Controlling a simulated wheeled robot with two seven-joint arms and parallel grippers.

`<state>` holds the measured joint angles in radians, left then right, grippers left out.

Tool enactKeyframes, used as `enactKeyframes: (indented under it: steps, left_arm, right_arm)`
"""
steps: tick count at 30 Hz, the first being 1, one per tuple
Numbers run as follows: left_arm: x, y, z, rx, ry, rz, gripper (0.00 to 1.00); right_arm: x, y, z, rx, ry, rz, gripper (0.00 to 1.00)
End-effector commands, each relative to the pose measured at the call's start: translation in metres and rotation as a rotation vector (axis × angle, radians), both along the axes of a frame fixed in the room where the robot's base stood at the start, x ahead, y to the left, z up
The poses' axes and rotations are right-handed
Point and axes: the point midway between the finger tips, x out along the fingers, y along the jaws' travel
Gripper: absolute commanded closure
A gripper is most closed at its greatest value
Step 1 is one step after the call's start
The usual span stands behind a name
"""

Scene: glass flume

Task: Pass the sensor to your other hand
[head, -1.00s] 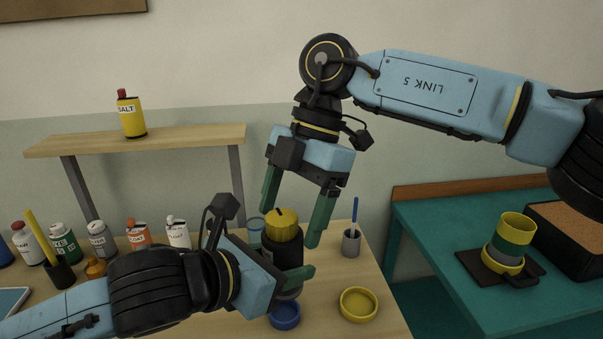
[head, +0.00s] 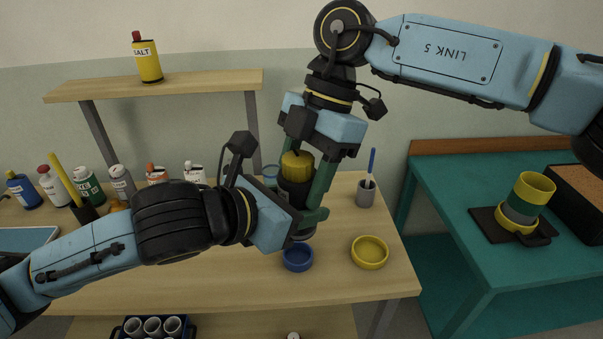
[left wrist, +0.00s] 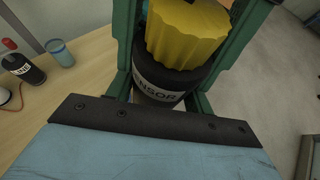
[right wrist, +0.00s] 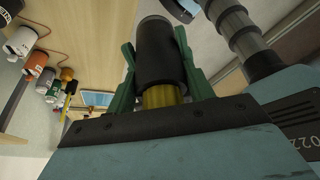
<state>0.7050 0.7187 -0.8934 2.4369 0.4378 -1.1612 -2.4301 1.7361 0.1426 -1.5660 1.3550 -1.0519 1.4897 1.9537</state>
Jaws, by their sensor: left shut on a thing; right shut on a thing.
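The sensor, a black cylinder with a ribbed yellow cap (head: 296,165), is upright in the air above the wooden table. My left gripper (head: 309,217) is shut on its lower body from the left. My right gripper (head: 298,192) reaches down from above and is shut around its upper part. In the left wrist view the sensor (left wrist: 160,82) shows part of its label, with green fingers on both sides. In the right wrist view the sensor's black body (right wrist: 160,52) lies between my right fingers, cap toward the palm. Fingers hide part of the body in the head view.
A blue dish (head: 298,258) and a yellow dish (head: 370,253) lie below and to the right on the table. A grey cup with a blue pen (head: 366,193) stands behind. Several bottles line the back left under a shelf (head: 190,85). A teal bench (head: 470,245) stands right.

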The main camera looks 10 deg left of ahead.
Motion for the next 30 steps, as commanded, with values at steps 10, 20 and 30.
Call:
enactKeyframes:
  steps: [10, 20, 30]
  left_arm:
    - [-0.003, -0.003, 0.0, -0.005, 0.0, -0.012, 0.23]
    - [-0.002, 0.004, -0.033, -0.033, 0.14, 0.047, 0.23]
    - [-0.039, 0.038, -0.199, -0.178, 0.838, 0.439, 0.23]
  right_arm:
    - [0.001, 0.002, 0.001, 0.007, -0.004, -0.003, 0.74]
    - [0.001, 0.001, 0.001, 0.005, -0.004, -0.003, 0.74]
    - [0.001, 0.001, 0.001, 0.005, -0.003, -0.002, 0.74]
